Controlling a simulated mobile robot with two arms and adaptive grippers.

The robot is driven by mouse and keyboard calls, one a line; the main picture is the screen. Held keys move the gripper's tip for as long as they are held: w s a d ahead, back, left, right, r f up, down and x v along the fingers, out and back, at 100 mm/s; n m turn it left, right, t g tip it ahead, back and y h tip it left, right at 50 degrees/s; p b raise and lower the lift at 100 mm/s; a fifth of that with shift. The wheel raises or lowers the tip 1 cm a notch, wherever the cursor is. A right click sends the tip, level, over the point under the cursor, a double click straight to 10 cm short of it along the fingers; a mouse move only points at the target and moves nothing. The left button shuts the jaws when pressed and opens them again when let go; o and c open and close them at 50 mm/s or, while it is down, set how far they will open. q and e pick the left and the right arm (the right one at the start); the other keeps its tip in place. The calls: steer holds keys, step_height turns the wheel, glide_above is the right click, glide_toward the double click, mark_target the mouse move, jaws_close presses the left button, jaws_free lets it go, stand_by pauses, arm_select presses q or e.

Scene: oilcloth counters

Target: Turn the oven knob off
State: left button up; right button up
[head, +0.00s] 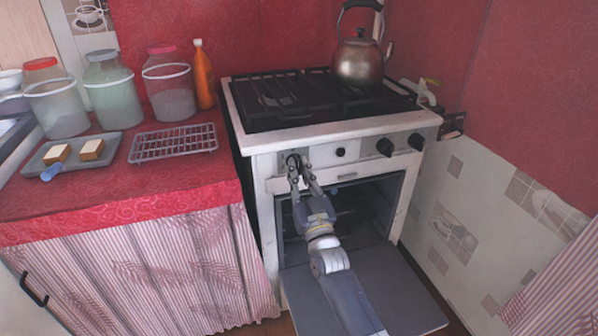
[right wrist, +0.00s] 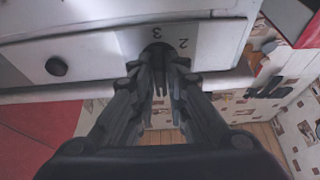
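The white oven (head: 262,172) has a front panel with several dark round knobs. Its leftmost knob (head: 293,159) sits on a grey dial plate. My right gripper (head: 299,168) is at this knob, with its fingers closed in on both sides of it. In the right wrist view the knob (right wrist: 157,49) shows between the fingertips (right wrist: 158,66), partly hidden by them. The digits 3 and 2 show on the dial plate (right wrist: 184,36) beside it. The knob's pointer cannot be made out. My left gripper is not in view.
The oven door (head: 375,285) hangs open below my right arm. A kettle (head: 358,62) stands on the hob (head: 290,98). Left, the red-covered counter (head: 180,190) holds jars, a bottle (head: 203,75), a wire rack (head: 173,143) and a tray (head: 108,150). A tiled wall (head: 470,200) is close on the right.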

steer(key=shift+o, duration=0.2)
steer(key=shift+w+r, duration=0.1)
steer(key=shift+r, duration=0.2)
steer(key=v, duration=1.2)
steer(key=shift+f, duration=0.15)
